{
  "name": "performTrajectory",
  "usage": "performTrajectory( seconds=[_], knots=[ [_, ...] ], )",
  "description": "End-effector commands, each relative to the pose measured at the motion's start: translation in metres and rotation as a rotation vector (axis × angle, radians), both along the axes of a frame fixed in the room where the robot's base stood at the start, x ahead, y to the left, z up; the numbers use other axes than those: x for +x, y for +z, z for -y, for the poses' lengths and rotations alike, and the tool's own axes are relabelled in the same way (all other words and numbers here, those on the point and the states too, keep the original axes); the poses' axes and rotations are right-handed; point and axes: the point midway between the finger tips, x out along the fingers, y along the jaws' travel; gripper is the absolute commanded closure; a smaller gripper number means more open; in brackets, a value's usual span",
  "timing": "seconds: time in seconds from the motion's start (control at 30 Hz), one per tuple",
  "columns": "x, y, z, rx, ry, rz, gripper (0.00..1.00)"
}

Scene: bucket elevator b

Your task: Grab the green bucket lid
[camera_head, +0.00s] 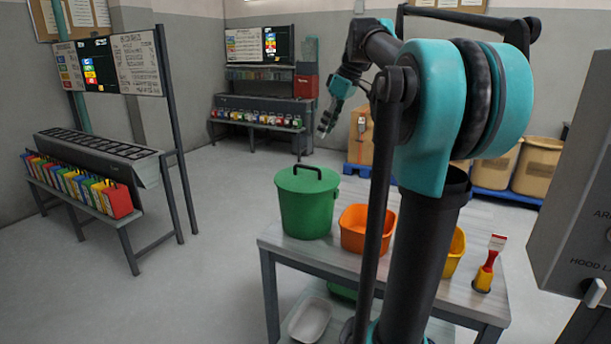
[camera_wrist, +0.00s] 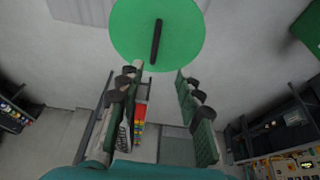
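The green lid (camera_head: 296,181) sits on top of the green bucket (camera_head: 306,214), which stands on the left end of the table. A black bar handle (camera_head: 314,168) crosses the lid. In the wrist view the round green lid (camera_wrist: 133,35) is at the top, with its dark handle (camera_wrist: 156,42) running nearly upright in the picture. My gripper (camera_head: 325,128) is raised above and apart from the lid. In the wrist view my gripper (camera_wrist: 158,72) has its two fingers spread with nothing between them, and the handle lies just beyond the fingertips in the picture.
An orange bin (camera_head: 355,229) stands close to the right of the bucket, then a yellow bin (camera_head: 456,252) and a brush (camera_head: 488,264). The grey table (camera_head: 345,266) has a lower shelf with a white tray (camera_head: 310,320). A grey cabinet (camera_head: 580,200) is at the right.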

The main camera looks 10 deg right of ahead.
Motion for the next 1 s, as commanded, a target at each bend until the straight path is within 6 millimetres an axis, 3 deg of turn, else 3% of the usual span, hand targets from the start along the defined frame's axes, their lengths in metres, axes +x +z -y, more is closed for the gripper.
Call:
performTrajectory(
  seconds=[0.07, 0.17, 0.7, 1.0],
  knots=[
    [0.002, 0.009, 0.0, 0.003, 0.022, 0.005, 0.64],
    [0.004, 0.006, -0.002, 0.004, 0.034, 0.008, 0.64],
    [0.027, -0.086, -0.033, 0.004, 0.033, 0.009, 0.64],
    [0.033, -0.106, -0.038, 0.003, 0.032, 0.008, 0.64]
  ],
)
